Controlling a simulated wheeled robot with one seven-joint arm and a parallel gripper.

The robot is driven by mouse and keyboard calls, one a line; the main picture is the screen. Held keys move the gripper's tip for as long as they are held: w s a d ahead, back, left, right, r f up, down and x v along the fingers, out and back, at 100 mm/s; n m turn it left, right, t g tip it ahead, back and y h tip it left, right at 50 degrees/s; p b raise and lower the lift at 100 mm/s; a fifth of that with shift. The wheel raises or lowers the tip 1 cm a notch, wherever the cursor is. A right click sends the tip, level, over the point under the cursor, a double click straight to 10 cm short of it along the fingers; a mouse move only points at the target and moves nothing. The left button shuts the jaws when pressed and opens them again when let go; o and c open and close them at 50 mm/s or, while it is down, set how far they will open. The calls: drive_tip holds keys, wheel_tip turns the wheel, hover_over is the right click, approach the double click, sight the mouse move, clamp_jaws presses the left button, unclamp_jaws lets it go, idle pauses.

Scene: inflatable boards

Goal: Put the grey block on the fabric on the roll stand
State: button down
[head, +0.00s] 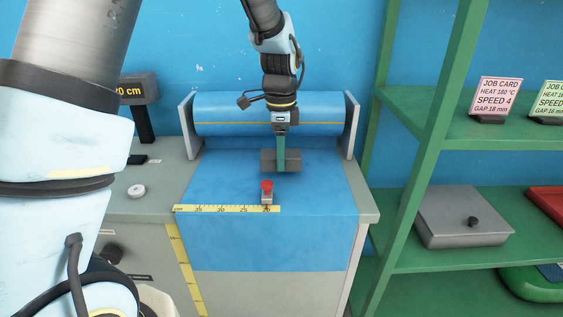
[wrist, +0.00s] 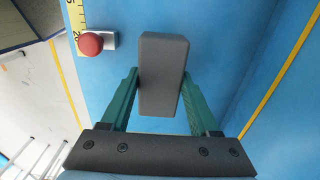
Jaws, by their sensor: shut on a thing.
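The grey block (head: 268,161) is between the teal fingers of my gripper (head: 280,165), over the blue fabric (head: 225,177). In the wrist view the block (wrist: 163,75) fills the gap between both fingers of the gripper (wrist: 162,98), which touch its sides. I cannot tell whether its underside touches the fabric. The fabric runs from the roll on the roll stand (head: 352,127) across the top and hangs over the front edge. The fabric also fills much of the wrist view (wrist: 225,40).
A red-knobbed stop (head: 267,193) stands on the yellow ruler (head: 225,209) just in front of the block; it also shows in the wrist view (wrist: 92,43). A white round knob (head: 136,191) is at left. Green shelves (head: 440,135) with job cards and a grey lidded box (head: 463,217) stand right.

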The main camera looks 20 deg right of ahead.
drive_tip(key=shift+f, duration=1.4)
drive_tip(key=shift+f, duration=0.15)
drive_tip(key=shift+c, duration=0.6)
unclamp_jaws()
